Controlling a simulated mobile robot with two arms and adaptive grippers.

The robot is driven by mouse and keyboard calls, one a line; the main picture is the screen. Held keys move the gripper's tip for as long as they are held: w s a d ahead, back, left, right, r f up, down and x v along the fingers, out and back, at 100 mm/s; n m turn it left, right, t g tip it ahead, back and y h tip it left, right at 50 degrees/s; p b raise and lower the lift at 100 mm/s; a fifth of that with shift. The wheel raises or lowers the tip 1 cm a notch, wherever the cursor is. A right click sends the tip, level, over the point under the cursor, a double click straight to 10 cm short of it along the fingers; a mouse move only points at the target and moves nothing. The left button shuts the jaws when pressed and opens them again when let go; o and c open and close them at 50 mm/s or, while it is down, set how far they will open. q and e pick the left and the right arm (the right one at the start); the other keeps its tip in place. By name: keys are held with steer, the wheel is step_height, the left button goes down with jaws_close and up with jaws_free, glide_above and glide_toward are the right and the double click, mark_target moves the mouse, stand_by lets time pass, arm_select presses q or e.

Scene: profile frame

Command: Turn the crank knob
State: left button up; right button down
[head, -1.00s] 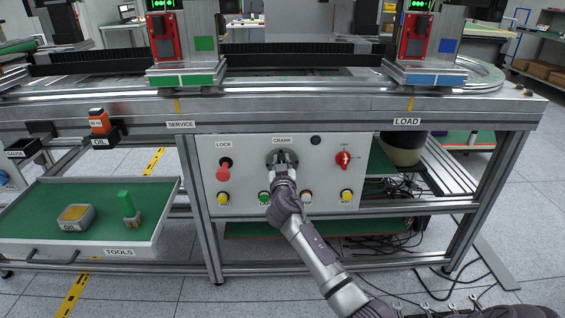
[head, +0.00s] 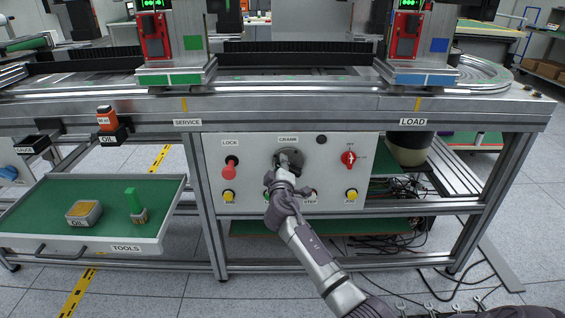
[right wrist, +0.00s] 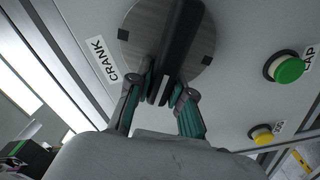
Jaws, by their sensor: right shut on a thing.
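The crank knob (head: 298,158) is a dark round disc with a bar grip, on the pale panel under the CRANK label. In the right wrist view the grey disc shows with its black bar (right wrist: 181,40) across it. My right gripper (head: 284,160) is at the knob. In the right wrist view its two fingers (right wrist: 163,88) are closed on the near end of the bar, one on each side. The gripper and wrist hide part of the knob in the head view. My left gripper is not in view.
The panel (head: 260,155) also carries a red LOCK handle (head: 230,168), a red rotary switch (head: 348,158) and several push buttons. A green button (right wrist: 290,70) and a yellow button (right wrist: 262,135) are near the gripper. An open TOOLS drawer (head: 165,225) juts out at left.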

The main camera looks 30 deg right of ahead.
steer(key=shift+a+f+n, duration=0.1)
steer(key=shift+f+n, duration=0.15)
steer(key=shift+n, duration=0.75)
steer(key=n, duration=0.1)
steer(key=n+p, duration=0.1)
steer(key=n, duration=0.1)
steer(key=shift+w+a+f+n, duration=0.1)
steer(key=shift+f+n, duration=0.2)
steer(key=shift+f, duration=0.05)
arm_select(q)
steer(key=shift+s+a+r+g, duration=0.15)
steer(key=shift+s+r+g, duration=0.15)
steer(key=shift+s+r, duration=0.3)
arm_select(e)
steer(key=shift+f+n, duration=0.2)
steer(key=shift+n, duration=0.45)
steer(key=shift+f+n, duration=0.2)
steer(key=shift+n, duration=0.45)
arm_select(q)
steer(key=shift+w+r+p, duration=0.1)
steer(key=shift+p, duration=0.2)
arm_select(e)
steer(key=c, duration=1)
jaws_free()
steer(key=shift+c, duration=0.2)
